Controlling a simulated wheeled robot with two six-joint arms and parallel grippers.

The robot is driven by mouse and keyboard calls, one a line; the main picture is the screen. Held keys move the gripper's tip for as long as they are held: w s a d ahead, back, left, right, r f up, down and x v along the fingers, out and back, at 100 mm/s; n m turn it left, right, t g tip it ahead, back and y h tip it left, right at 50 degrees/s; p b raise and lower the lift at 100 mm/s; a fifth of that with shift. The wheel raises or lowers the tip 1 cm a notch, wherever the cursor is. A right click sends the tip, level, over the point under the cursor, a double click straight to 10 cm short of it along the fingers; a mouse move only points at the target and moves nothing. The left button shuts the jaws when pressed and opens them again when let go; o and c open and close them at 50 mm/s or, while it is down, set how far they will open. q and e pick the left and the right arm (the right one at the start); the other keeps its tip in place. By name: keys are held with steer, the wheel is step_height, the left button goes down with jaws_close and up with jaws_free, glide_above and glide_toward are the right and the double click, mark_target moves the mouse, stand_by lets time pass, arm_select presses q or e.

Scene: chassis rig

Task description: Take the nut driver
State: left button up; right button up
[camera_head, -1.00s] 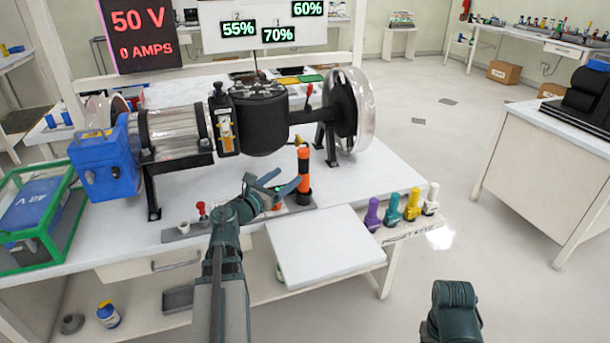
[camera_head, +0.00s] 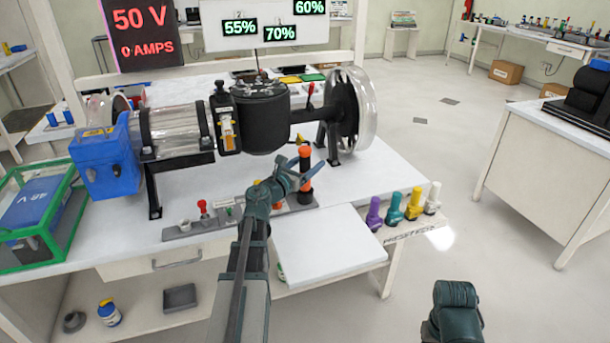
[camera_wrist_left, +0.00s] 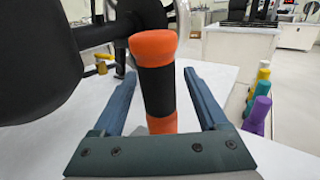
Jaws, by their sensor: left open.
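The nut driver, with an orange-and-black handle (camera_head: 305,153), stands upright in the grey tool rack (camera_head: 182,234) on the bench. In the left wrist view its handle (camera_wrist_left: 155,85) rises between the two blue fingers, with a finger on each side. My left gripper (camera_head: 298,170) is open around the handle. Gaps show between handle and fingers, so it is not clamped. The handle's lower part is partly hidden by the gripper. Only part of my right arm shows at the bottom right, with no fingers visible.
A motor rig with a black housing (camera_head: 262,120) and clear-rimmed wheel (camera_head: 365,110) stands just behind. A red-topped tool (camera_head: 203,208) sits left in the rack. Purple (camera_head: 374,213), teal, yellow and white pieces stand at right. A white panel (camera_head: 330,245) lies in front.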

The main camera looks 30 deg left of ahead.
arm_select(q)
steer(key=shift+w, duration=0.7)
steer(key=shift+c, duration=0.2)
jaws_close()
stand_by(0.7)
